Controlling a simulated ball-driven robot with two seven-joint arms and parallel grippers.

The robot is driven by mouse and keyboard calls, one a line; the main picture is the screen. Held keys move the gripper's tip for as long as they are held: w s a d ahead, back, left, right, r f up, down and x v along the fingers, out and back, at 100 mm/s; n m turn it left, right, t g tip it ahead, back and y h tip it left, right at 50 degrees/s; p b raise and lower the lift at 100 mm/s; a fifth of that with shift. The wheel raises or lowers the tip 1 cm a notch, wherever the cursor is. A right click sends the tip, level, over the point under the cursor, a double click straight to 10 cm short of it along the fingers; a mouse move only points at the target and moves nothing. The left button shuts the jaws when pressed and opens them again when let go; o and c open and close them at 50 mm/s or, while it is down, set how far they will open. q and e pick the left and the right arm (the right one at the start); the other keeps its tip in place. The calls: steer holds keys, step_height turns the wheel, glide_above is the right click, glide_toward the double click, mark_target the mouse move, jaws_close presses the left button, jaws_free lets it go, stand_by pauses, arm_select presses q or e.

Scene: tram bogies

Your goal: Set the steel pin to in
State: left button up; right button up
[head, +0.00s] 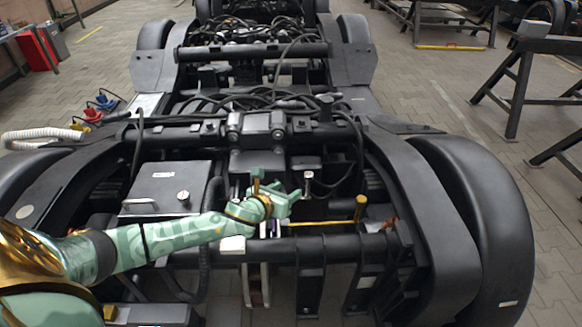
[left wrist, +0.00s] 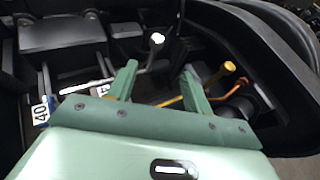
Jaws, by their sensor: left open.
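The steel pin has a pale knob that stands up near the middle of the bogie frame in the head view (head: 308,175). In the left wrist view its knob (left wrist: 157,41) is above and between my fingers, and a thin light rod runs down and left from it, partly behind the left finger. My left gripper (head: 294,200) is open, just left of and below the knob in the head view. In the left wrist view its two green fingers (left wrist: 157,72) are apart with nothing held between them. My right gripper is not in view.
A yellow rod with a yellow knob (head: 360,203) lies right of the gripper. A black box with a handle (head: 168,188) sits to the left, near my forearm. A dark crossbar (head: 330,250) runs in front. Cables and a raised frame block (head: 255,125) lie behind.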

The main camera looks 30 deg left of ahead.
arm_select(q)
steer(key=b, duration=0.6)
glide_toward(308, 174)
steer(key=shift+m+y, duration=0.3)
steer(key=w+f, duration=0.2)
steer(key=w, duration=0.1)
steer(key=shift+w+f, duration=0.1)
steer(key=shift+f, duration=0.2)
steer(key=b+x, duration=0.3)
steer(key=x, duration=0.3)
steer(key=shift+d+r, duration=0.1)
steer(key=shift+r, duration=0.1)
steer(key=shift+w, duration=0.35)
steer(key=shift+w+r, duration=0.15)
steer(key=shift+r, duration=0.05)
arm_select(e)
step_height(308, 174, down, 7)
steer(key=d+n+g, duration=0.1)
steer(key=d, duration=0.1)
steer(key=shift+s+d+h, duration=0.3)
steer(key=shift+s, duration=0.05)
arm_select(q)
steer(key=shift+c, duration=0.3)
